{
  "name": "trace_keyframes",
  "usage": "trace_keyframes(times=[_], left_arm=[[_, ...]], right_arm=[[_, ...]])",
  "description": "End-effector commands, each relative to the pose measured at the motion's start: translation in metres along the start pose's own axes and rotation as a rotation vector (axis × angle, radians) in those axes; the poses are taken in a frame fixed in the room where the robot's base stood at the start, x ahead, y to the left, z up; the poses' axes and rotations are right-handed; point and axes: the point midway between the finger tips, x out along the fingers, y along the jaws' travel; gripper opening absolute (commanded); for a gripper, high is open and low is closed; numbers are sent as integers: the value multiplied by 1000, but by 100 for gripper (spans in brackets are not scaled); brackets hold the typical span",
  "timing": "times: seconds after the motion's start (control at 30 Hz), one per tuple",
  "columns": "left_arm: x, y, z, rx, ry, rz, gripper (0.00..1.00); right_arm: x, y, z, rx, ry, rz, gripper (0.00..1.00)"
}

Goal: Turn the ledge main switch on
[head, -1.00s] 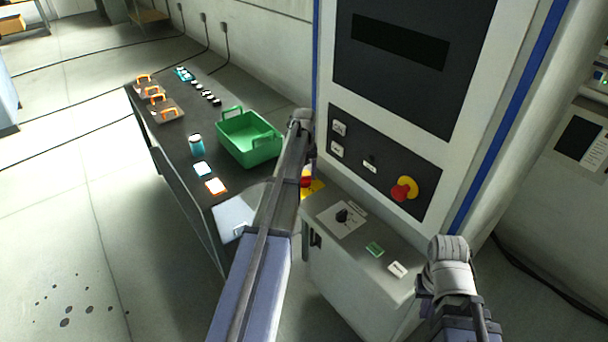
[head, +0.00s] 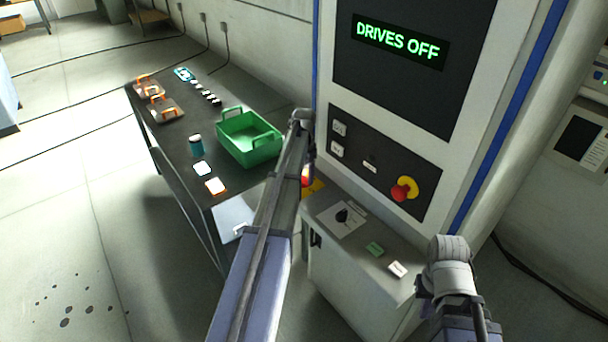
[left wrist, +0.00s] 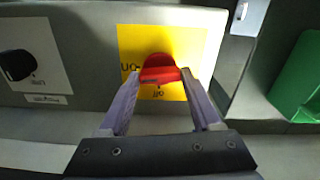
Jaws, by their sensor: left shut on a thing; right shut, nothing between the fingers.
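The ledge main switch is a red knob (left wrist: 160,68) on a yellow plate (left wrist: 203,45). In the left wrist view the plate reads "on" at the left and "off" below, upside down. The knob's flat grip looks to lie crosswise, its marked end towards "on". My left gripper (left wrist: 161,76) is shut on the knob, one finger on each side. In the head view the red knob (head: 306,177) and yellow plate (head: 315,187) show partly behind my left arm. My right arm is at the lower right; its fingers are not visible.
The machine display (head: 398,42) reads "DRIVES OFF" in green. A red emergency button (head: 402,190) sits on the panel below. A black knob (head: 342,215) is on the ledge. A green basket (head: 248,137) stands on the dark bench at the left.

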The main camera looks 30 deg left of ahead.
Motion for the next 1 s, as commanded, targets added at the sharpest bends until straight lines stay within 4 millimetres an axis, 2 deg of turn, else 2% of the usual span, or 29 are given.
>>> trace_keyframes(times=[0.33, 0.9, 0.93, 1.0], left_arm=[[0, 0, 0, 136, -1, 0, 9], [0, 0, 0, 165, -1, 0, 9], [0, 0, 0, 165, -1, 0, 66], [0, 0, 0, 165, 0, 0, 74]], right_arm=[[0, 0, 0, 0, 0, 0, 0], [0, 0, 0, 0, 0, 0, 0], [0, 0, 0, 0, 0, 0, 0], [0, 0, 0, 0, 0, 0, 0]])
